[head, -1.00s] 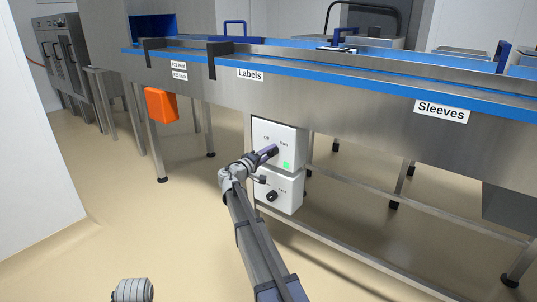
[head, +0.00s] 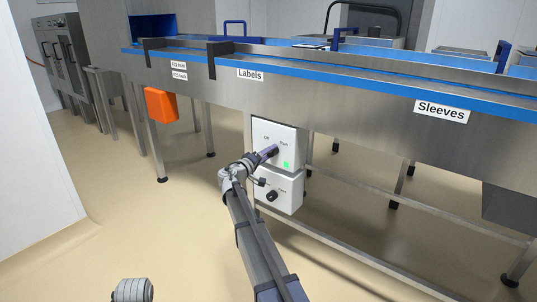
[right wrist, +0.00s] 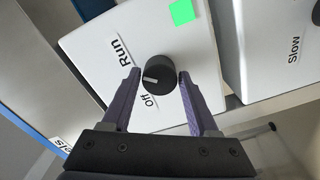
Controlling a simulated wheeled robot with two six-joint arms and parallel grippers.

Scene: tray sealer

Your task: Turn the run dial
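The run dial is a round black knob (right wrist: 158,75) with a white pointer mark, on the upper white control box (head: 290,138) under the conveyor. It has an Off label (right wrist: 148,101) and a Run label (right wrist: 123,50). In the right wrist view the mark points left, roughly between the two labels. My right gripper (head: 268,152) is at this knob. In the right wrist view its purple fingers (right wrist: 159,76) stand open on either side of the knob, with a narrow gap on the left. Contact on the right side is unclear. My left gripper is out of view.
A lit green square (head: 285,164) is on the upper box. A lower white box (head: 291,192) has another black knob (head: 271,196) and a Slow label (right wrist: 294,50). An orange box (head: 161,104) hangs at left. Table legs and a low rail surround the boxes.

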